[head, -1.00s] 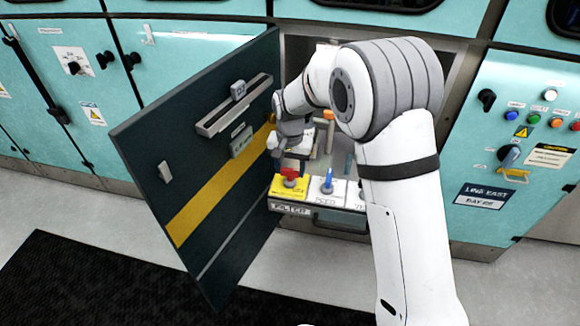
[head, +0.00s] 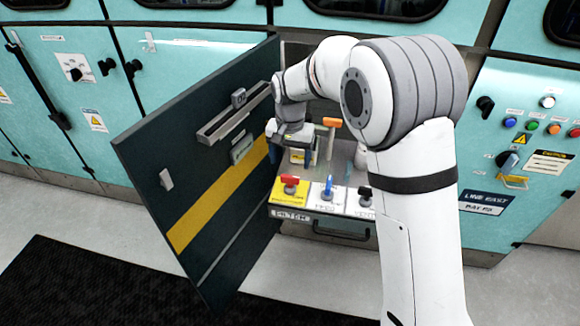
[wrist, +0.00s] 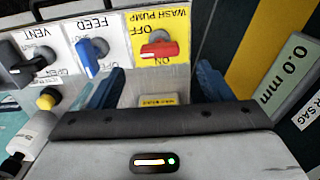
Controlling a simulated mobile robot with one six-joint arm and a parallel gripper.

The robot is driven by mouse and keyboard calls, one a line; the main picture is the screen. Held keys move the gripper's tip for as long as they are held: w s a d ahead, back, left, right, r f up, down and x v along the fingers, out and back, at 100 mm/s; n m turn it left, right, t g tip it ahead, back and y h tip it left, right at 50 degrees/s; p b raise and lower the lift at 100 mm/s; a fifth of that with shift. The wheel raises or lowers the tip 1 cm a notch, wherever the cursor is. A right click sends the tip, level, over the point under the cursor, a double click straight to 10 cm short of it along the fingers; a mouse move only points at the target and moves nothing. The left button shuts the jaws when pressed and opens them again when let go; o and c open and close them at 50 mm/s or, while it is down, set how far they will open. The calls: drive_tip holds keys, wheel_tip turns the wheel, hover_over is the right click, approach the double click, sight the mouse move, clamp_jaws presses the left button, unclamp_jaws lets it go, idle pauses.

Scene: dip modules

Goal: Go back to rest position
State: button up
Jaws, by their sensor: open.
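My gripper (wrist: 160,85) is open and empty, its two dark blue fingers apart in the wrist view. In the head view my gripper (head: 297,160) hangs just behind the switch panel, beside the open door. The red wash pump switch (wrist: 159,49) sits on a yellow plate and lies crosswise; it also shows in the head view (head: 289,183). The fingers appear clear of it. To its side are the blue feed switch (wrist: 88,58) and the black vent switch (wrist: 28,68).
The dark cabinet door (head: 190,205) with a yellow stripe stands open close to my gripper's left. An orange-topped handle (head: 332,122) rises inside the bay. Teal cabinets (head: 200,75) line the back. A black mat (head: 70,285) lies on the floor in front.

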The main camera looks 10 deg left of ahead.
drive_tip(key=shift+r, duration=0.7)
drive_tip(key=shift+d+r, duration=0.1)
drive_tip(key=s+d+r+t+p, duration=0.1)
drive_tip(key=s+d+r+p, duration=0.55)
drive_tip(key=d+r, duration=0.85)
drive_tip(key=s+d+r+t+p, duration=0.1)
drive_tip(key=s+d+r+p, duration=0.1)
drive_tip(key=s+d, duration=1.1)
drive_tip(key=s+p, duration=0.1)
drive_tip(key=s, duration=0.3)
drive_tip(key=shift+s+d+t, duration=0.2)
drive_tip(key=shift+s+t, duration=0.05)
drive_tip(key=shift+t, duration=0.05)
drive_tip(key=shift+w, duration=0.1)
